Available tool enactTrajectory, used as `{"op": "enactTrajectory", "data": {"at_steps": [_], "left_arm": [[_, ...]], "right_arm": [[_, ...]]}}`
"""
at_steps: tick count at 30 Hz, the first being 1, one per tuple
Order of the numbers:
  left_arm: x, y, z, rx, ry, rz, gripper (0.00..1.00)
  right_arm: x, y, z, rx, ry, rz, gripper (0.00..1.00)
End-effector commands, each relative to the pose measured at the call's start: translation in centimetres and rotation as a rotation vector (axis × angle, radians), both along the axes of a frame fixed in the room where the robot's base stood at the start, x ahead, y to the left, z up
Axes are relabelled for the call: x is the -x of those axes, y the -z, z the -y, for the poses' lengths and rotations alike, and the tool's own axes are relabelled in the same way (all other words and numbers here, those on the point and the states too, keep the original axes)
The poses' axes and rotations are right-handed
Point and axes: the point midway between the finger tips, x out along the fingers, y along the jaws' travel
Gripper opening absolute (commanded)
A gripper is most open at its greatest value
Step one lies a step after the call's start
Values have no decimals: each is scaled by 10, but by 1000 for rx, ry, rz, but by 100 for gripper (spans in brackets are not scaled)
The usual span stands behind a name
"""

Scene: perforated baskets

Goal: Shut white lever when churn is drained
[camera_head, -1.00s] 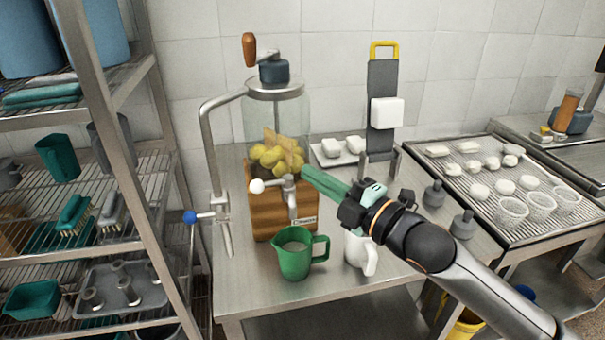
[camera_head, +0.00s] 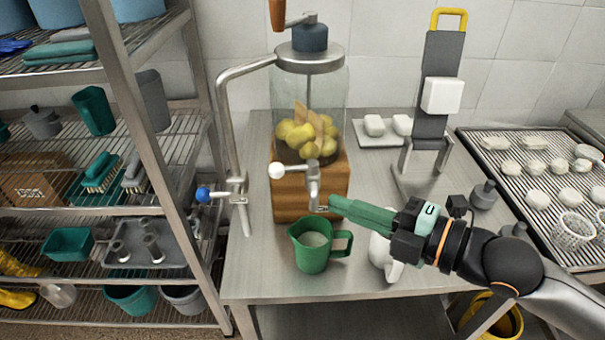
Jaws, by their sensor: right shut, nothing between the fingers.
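The churn (camera_head: 338,95) is a clear glass jar with a metal lid and a crank, on a wooden base (camera_head: 290,190). Yellow butter lumps and a wooden paddle lie at its bottom, with no liquid visible around them. The white lever (camera_head: 276,171) is a white ball on the metal tap at the front of the base, pointing left. A green jug (camera_head: 311,247) with pale liquid in it stands under the tap. My right gripper (camera_head: 335,203) is shut and empty, its green fingers just right of the tap spout. My left gripper is not in view.
A white mug (camera_head: 380,257) stands behind and below my right gripper. A blue-knobbed valve (camera_head: 203,194) is on the pipe at the left.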

Motion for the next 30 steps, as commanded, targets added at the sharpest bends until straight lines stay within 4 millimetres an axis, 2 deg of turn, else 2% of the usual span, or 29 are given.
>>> {"op": "enactTrajectory", "data": {"at_steps": [17,22,30], "left_arm": [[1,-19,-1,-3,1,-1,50],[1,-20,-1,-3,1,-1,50],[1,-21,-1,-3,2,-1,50]], "right_arm": [[-49,9,-62,-1,0,0,0],[-71,15,-62,1,3,-1,0],[-85,18,-63,1,2,1,0]]}}
